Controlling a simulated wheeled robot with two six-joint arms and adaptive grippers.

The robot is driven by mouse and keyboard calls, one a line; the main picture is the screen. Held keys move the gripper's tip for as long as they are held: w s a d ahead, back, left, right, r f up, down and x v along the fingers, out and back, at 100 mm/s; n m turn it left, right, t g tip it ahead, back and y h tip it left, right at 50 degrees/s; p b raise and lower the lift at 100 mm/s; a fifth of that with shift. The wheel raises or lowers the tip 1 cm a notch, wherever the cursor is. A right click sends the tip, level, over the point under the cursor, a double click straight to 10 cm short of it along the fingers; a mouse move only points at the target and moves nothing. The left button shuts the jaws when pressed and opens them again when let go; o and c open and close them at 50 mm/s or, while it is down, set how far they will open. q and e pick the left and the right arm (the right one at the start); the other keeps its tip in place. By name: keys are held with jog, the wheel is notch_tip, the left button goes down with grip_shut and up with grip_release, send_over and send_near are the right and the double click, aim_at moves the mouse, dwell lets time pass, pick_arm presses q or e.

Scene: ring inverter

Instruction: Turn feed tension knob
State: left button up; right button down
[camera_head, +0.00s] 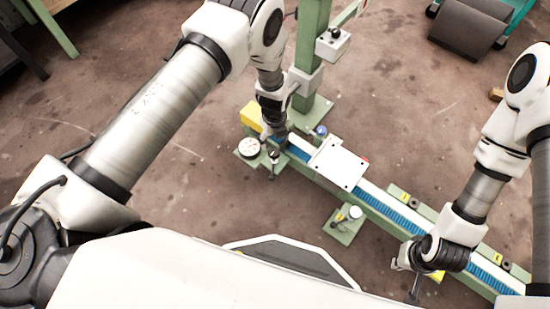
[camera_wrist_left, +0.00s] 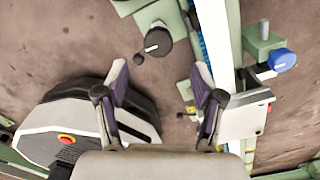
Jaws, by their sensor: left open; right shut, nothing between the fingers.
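I cannot tell which is the feed tension knob. My right gripper (camera_head: 412,283) is shut and empty near the rail's right part.
A green rail with a blue strip (camera_head: 395,208) runs diagonally. A white box (camera_head: 338,166) sits on it. A green column (camera_head: 310,60) rises behind my left gripper. A yellow block (camera_head: 250,113) is at the rail end.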

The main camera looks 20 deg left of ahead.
aim_at(274, 152)
pick_arm(q)
notch_tip(274, 152, down, 7)
jog(key=b, duration=0.3)
jog(key=shift+f, duration=0.2)
jog(key=shift+a+r, duration=0.1)
jog(key=shift+s, duration=0.1)
jog(key=c, duration=1.1)
